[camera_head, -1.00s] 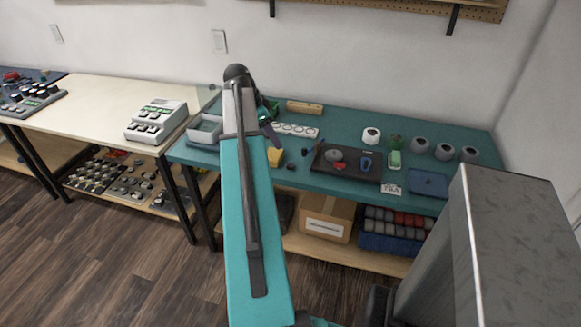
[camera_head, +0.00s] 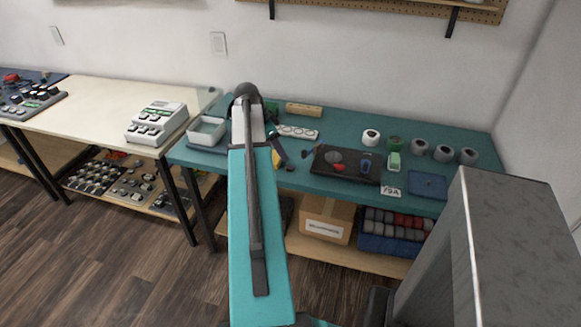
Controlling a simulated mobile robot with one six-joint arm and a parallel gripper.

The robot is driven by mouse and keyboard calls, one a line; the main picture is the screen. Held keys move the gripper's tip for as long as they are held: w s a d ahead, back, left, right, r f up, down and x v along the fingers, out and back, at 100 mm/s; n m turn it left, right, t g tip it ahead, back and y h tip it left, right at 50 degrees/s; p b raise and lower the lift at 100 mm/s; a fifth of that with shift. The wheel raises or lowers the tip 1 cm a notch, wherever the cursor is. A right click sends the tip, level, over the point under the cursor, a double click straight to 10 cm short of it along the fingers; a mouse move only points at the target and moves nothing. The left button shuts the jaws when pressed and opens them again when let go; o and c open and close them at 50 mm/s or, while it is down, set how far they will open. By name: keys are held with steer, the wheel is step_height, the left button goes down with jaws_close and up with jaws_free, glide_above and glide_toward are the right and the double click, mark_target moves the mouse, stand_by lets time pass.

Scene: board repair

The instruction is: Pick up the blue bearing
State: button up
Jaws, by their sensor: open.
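A small blue ring-like part (camera_head: 366,166), which looks like the blue bearing, sits on the right half of a dark tray (camera_head: 342,176) on the teal workbench. A grey round part (camera_head: 333,156) and a small red part (camera_head: 339,168) lie left of it on the same tray. My gripper (camera_head: 278,150) is mostly hidden behind my arm; a dark finger shows above the bench, left of the tray. It is open and apart from the blue part.
A yellow block is partly hidden behind my gripper. A white bin (camera_head: 207,130) stands at the bench's left end. My grey column stands at right.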

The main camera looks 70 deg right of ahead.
mark_target(289, 166)
steer(key=shift+x, duration=1.4)
steer(key=shift+p+x, duration=0.75)
steer(key=shift+x, duration=1.85)
steer(key=shift+s+a, duration=0.1)
steer(key=shift+a, duration=0.1)
steer(key=shift+c, duration=0.2)
steer(key=c, duration=1.1)
